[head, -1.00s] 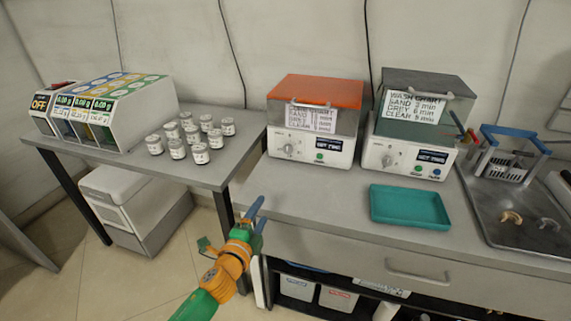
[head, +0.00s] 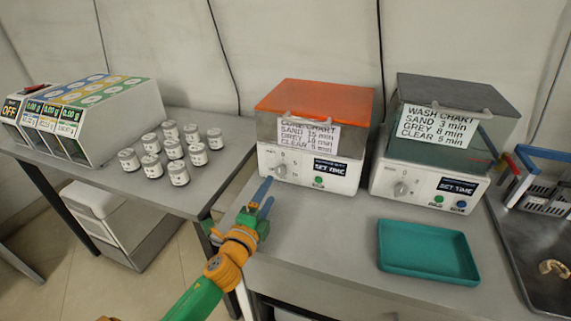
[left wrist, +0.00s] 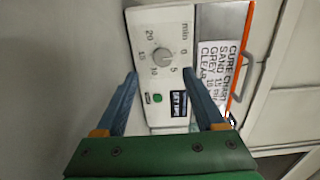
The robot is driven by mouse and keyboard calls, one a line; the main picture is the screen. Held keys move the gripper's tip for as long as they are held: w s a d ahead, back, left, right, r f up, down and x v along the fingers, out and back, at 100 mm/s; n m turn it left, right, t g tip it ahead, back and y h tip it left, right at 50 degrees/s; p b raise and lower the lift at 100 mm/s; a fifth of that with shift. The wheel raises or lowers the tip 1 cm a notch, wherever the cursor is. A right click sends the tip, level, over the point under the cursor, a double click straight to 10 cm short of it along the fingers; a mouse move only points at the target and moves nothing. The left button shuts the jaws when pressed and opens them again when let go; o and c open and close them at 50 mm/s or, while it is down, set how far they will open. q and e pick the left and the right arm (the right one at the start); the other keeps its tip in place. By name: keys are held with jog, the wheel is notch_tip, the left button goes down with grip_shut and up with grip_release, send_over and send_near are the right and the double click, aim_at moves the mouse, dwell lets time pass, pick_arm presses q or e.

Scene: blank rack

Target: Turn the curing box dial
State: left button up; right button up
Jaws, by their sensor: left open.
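The curing box (head: 312,130) has an orange lid, a white front panel and a paper cure chart. Its dial (head: 281,171) is a pale round knob at the left of the panel, beside a green button and a "SET TIME" display. In the left wrist view the dial (left wrist: 162,57) shows with numbers around it, between and beyond my fingertips. My left gripper (head: 265,192) is open, blue-fingered and empty, in front of the panel just below the dial; it also shows in the left wrist view (left wrist: 162,78). It appears apart from the dial. My right gripper is not in view.
The wash box (head: 440,140) with a grey lid stands to the right. A teal tray (head: 428,252) lies on the bench in front of it. Several jars (head: 172,152) and dispensers (head: 85,115) stand on the left table. Bench between left gripper and tray is clear.

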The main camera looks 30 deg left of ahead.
aim_at(279, 173)
pick_arm(q)
jog(key=x, duration=0.7)
jog(key=shift+r, duration=0.15)
jog(key=shift+s+r, duration=0.1)
jog(key=c, duration=0.3)
grip_shut()
